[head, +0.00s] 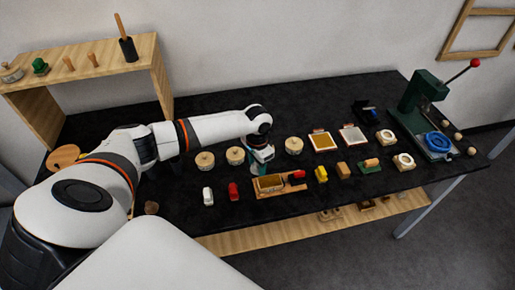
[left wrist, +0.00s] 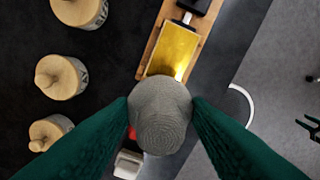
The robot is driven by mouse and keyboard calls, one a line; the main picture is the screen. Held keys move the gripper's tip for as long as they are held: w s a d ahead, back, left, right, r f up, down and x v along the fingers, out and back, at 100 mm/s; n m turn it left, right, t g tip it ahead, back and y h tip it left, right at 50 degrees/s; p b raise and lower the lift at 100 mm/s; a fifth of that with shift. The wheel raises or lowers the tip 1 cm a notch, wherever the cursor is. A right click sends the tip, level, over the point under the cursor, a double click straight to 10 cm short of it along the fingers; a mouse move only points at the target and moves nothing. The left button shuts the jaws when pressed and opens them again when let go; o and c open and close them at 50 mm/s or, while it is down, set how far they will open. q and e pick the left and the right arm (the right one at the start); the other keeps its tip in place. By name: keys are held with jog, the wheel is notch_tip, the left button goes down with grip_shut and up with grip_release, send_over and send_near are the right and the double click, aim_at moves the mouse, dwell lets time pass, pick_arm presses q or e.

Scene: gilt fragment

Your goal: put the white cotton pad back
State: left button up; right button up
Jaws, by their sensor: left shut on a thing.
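In the left wrist view the gripper (left wrist: 160,108) is shut on a round, ridged, pale grey pad, which I take to be the white cotton pad (left wrist: 162,115). The pad is between the green fingers and overlaps the near end of the wooden tray (left wrist: 147,60) in that view; its height above the table is hard to tell. In the head view the pad is not clear.
Lidded jars (head: 235,155) stand left of the gripper, another (head: 294,145) right. A red piece (head: 233,191) and a white piece (head: 207,196) lie in front. A green press (head: 425,110) stands far right, a wooden shelf (head: 90,65) back left. The table's front edge is close.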

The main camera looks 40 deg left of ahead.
jog(key=shift+a, duration=0.2)
pick_arm(q)
jog(key=shift+a+f, duration=0.1)
pick_arm(e)
jog(key=shift+a, duration=0.25)
jog(key=shift+f, duration=0.15)
